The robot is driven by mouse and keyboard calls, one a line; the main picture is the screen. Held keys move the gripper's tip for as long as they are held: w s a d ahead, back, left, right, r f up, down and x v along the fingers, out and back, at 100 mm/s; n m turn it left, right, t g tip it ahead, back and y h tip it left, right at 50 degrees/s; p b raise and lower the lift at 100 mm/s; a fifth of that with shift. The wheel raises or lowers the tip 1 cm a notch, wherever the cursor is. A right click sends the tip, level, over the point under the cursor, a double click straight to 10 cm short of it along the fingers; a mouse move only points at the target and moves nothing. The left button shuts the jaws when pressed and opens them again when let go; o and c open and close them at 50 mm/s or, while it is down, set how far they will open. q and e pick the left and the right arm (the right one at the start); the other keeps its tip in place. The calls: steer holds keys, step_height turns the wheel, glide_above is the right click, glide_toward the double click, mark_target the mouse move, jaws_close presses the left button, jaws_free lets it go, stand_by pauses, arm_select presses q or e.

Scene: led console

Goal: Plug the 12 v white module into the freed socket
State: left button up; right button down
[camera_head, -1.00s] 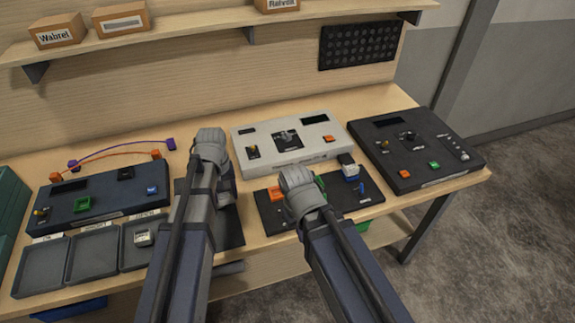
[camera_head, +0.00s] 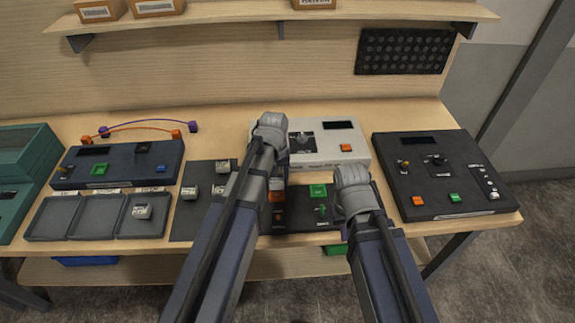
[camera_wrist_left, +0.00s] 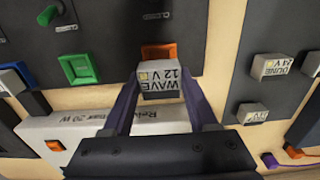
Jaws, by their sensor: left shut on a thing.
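My left gripper (camera_wrist_left: 158,95) is shut on the white module (camera_wrist_left: 158,82), marked WAVE 12 V, in the left wrist view. The module is in front of an orange socket (camera_wrist_left: 159,52) and partly covers it; I cannot tell whether they touch. A green socket (camera_wrist_left: 80,69) is beside it on the same dark board. In the head view the board (camera_head: 300,224) lies in front of the white console (camera_head: 325,155), with its green socket (camera_head: 318,190) visible. My left arm hides most of its own gripper there. My right gripper is hidden behind its arm, which covers the board's right end.
More modules (camera_head: 189,193) stand on a dark mat (camera_head: 187,227) left of the board. Grey trays (camera_head: 97,218) lie further left, one holding a module (camera_head: 141,211). A dark blue console (camera_head: 120,172) stands behind them. A black console (camera_head: 440,205) stands at the right.

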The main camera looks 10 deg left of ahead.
mark_target(277, 187)
arm_select(q)
step_height(277, 187, up, 6)
steer(key=p, duration=0.5)
steer(key=shift+s+r+p, duration=0.1)
steer(key=shift+p, duration=0.25)
steer(key=shift+f, duration=0.25)
steer(key=shift+f+b, duration=0.1)
steer(key=shift+b, duration=0.25)
step_height(277, 187, down, 7)
steer(key=b, duration=0.7)
steer(key=shift+f+b, duration=0.8)
steer(key=shift+f, duration=0.05)
stand_by(1.2)
steer(key=o, duration=1.6)
steer(key=shift+c, duration=0.2)
steer(key=shift+r, duration=0.15)
steer(key=shift+r+p, duration=3.4)
steer(key=shift+p, duration=0.1)
